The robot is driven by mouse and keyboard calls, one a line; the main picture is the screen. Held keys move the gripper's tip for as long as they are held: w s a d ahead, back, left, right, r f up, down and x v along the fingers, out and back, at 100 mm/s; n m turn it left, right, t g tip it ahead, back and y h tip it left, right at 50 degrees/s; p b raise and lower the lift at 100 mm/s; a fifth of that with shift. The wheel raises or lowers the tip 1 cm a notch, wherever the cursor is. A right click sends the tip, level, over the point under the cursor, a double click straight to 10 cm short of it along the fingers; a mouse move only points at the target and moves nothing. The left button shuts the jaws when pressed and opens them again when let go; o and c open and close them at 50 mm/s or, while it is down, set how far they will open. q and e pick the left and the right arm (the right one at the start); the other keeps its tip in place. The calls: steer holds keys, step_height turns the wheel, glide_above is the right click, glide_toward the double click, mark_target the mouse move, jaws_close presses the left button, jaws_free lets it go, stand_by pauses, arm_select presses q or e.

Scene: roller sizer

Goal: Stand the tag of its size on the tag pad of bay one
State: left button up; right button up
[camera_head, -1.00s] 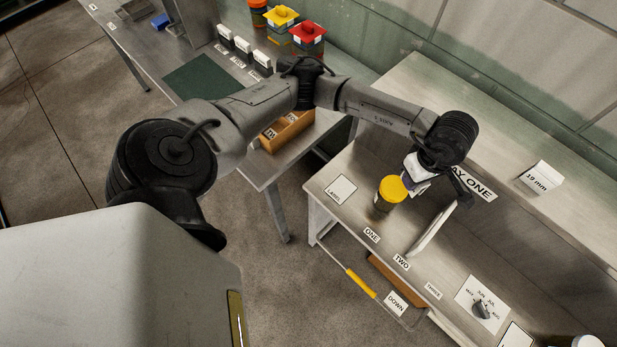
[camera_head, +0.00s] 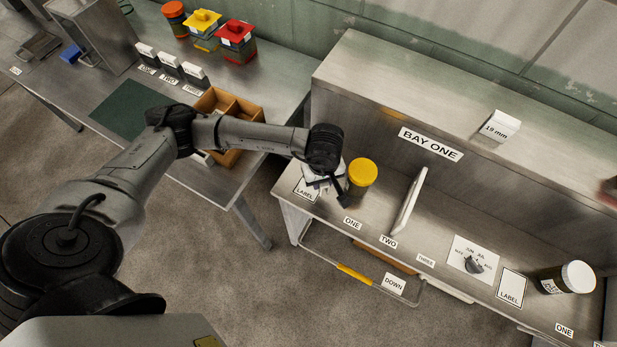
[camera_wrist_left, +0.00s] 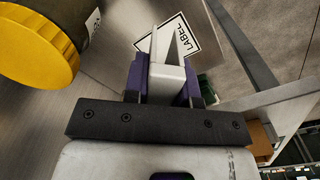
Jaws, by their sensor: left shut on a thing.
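My left gripper (camera_head: 325,182) is shut on a white folded tag. The tag (camera_wrist_left: 168,72) shows between the purple fingers in the left wrist view; no size print on it can be read. The white pad marked LABEL (camera_head: 303,190) lies at the left end of the bay one bench, and in the left wrist view (camera_wrist_left: 188,42) it shows just beyond the tag. The tag is over or close to this pad; I cannot tell whether it touches. A jar with a yellow lid (camera_head: 362,173) stands just right of the gripper. My right gripper is not in view.
A BAY ONE sign (camera_head: 430,144) is on the wall behind, under a ledge with a white 19 mm block (camera_head: 499,128). A wooden tray (camera_head: 246,107) and several white tags (camera_head: 170,65) are on the left table.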

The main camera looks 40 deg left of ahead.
arm_select(q)
steer(key=a, duration=0.1)
steer(key=a+f, duration=0.2)
steer(key=a, duration=0.1)
steer(key=shift+a+f, duration=0.1)
steer(key=shift+f, duration=2.15)
steer(key=shift+w+f, duration=0.1)
steer(key=shift+f+b, duration=0.15)
steer(key=shift+b, duration=0.15)
steer(key=o, duration=0.9)
